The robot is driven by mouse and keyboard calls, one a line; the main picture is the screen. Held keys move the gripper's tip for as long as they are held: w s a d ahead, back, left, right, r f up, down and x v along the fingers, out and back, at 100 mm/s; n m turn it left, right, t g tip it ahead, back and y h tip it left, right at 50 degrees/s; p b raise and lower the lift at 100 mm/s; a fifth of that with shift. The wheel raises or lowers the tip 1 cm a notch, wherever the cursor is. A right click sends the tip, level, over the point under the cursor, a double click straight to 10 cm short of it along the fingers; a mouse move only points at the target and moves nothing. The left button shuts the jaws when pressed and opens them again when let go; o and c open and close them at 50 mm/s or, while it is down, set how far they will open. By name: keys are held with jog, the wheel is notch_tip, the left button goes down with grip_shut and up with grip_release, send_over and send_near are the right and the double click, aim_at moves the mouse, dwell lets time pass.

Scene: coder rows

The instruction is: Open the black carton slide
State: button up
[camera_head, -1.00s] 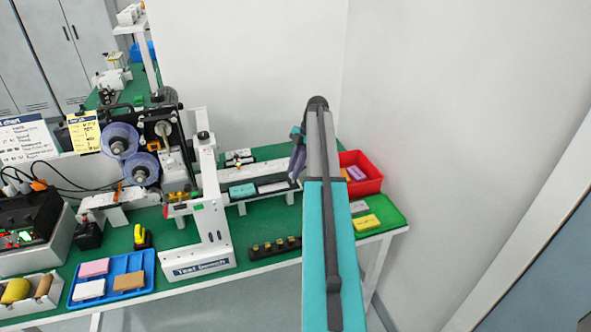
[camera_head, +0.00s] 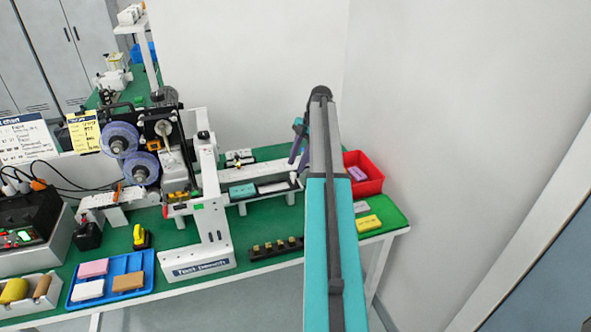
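My arm reaches away from the camera toward the labelling machine, and my gripper (camera_head: 299,145) hangs at its far end, above the right end of the machine's conveyor. The fingers are small and seen side-on, partly behind the arm, so I cannot tell how far apart they are. Below and left of it, a dark-edged channel on the conveyor holds a teal carton (camera_head: 242,190) and a white carton (camera_head: 273,187). I cannot clearly make out a separate black carton slide; the dark strip at the channel's right end is close to my gripper and partly hidden.
The labelling machine (camera_head: 211,200) stands left of my arm. A black holder with several brass pieces (camera_head: 262,251) lies in front. A blue tray (camera_head: 148,262) is at the left.

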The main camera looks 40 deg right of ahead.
jog(key=v, duration=1)
jog(key=shift+r, duration=0.2)
jog(key=shift+s+f, duration=0.1)
